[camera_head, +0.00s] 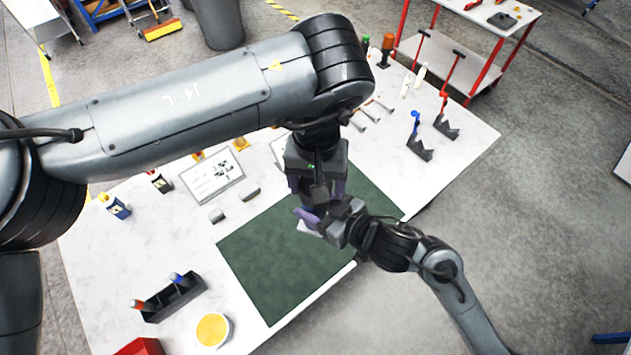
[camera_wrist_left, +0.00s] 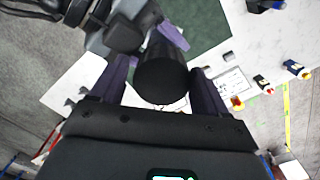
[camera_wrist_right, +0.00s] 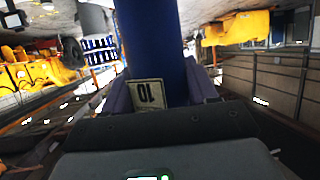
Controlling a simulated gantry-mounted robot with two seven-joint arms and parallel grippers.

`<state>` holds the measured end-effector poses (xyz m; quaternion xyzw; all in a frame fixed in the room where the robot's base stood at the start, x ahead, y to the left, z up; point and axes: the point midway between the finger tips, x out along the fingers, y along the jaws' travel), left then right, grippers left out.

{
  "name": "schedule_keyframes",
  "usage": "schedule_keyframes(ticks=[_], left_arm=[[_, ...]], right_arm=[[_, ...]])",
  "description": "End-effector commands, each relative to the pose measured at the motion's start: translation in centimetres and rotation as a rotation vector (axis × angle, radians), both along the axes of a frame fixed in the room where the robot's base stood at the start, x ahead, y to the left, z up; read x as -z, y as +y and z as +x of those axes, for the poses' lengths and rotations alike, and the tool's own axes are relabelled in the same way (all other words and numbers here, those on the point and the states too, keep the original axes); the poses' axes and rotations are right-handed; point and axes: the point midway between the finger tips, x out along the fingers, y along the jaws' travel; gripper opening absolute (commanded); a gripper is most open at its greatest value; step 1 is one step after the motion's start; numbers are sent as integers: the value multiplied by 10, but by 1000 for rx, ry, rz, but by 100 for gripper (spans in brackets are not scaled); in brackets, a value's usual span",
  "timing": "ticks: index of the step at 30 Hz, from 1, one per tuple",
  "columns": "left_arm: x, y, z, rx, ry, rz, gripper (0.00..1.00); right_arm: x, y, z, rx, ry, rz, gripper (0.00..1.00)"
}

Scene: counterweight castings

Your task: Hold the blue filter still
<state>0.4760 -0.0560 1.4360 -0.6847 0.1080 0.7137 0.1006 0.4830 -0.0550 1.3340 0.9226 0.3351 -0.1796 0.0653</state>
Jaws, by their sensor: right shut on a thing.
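The blue filter (camera_wrist_right: 150,50) stands as a tall blue cylinder with a pale label marked 10 (camera_wrist_right: 147,95) in the right wrist view. My right gripper (camera_wrist_right: 163,90) is shut on it, one finger on each side. In the left wrist view its dark round end (camera_wrist_left: 161,82) lies between the spread fingers of my left gripper (camera_wrist_left: 160,90). The left fingers look open around that end; contact is not clear. In the head view my left gripper (camera_head: 316,190) is just above my right gripper (camera_head: 318,217), and the grippers and arm largely hide the filter.
Below the grippers is a dark green mat (camera_head: 270,270) on a white table (camera_head: 90,250). A black holder (camera_head: 173,298), a yellow-filled cup (camera_head: 213,330) and a red bin (camera_head: 138,347) stand at the near left. Blue and red handled tools (camera_head: 418,140) stand at the right.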

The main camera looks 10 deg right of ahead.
Motion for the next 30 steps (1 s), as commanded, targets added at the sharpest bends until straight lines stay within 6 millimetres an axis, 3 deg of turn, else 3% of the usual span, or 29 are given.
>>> schedule_keyframes(ticks=[3, 8, 20, 27, 29, 30], left_arm=[[-2, 0, 1, -3, -4, -2, 73], [-2, 0, 2, -4, -5, -3, 48], [-7, -1, 3, -5, -10, -8, 48], [-33, -1, 4, -4, -15, -10, 46], [-38, -1, 4, -5, -13, -9, 17], [-40, 0, 4, -5, -13, -8, 17]], right_arm=[[0, 0, -1, -1, 0, 0, 0], [1, 1, -1, -4, 2, -2, 0], [3, 2, -3, -8, 7, -6, 0], [6, 2, -3, -9, 12, -9, 0], [6, 2, -3, -8, 11, -10, 0], [6, 1, -3, -8, 11, -9, 0]])
